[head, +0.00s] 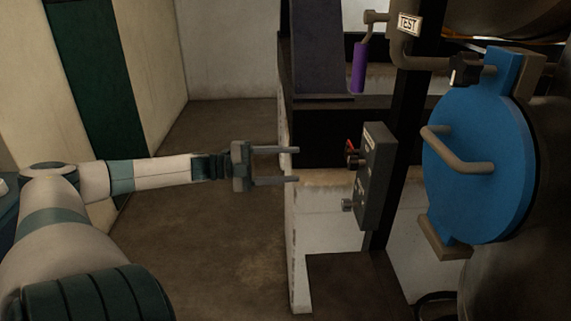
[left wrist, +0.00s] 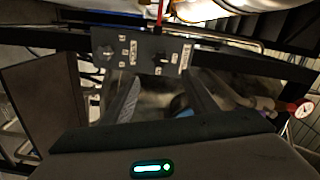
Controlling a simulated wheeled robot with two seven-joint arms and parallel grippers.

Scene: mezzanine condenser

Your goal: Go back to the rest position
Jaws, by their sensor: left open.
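My left gripper (head: 297,165) is open and empty in the head view, its two fingers pointing right. It is level with a grey control box (head: 374,176) that has a red-marked switch (head: 351,153) and a knob (head: 347,205) on its left side. A gap shows in the picture between the fingertips and the box. The left arm stretches in from the left. In the left wrist view a dark panel with labels and knobs (left wrist: 150,52) is ahead. My right gripper is not in view.
A blue round hatch (head: 480,165) with a bent handle stands at the right. A pale low wall (head: 325,225) stands below the box. Brown floor (head: 220,245) at the left is clear.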

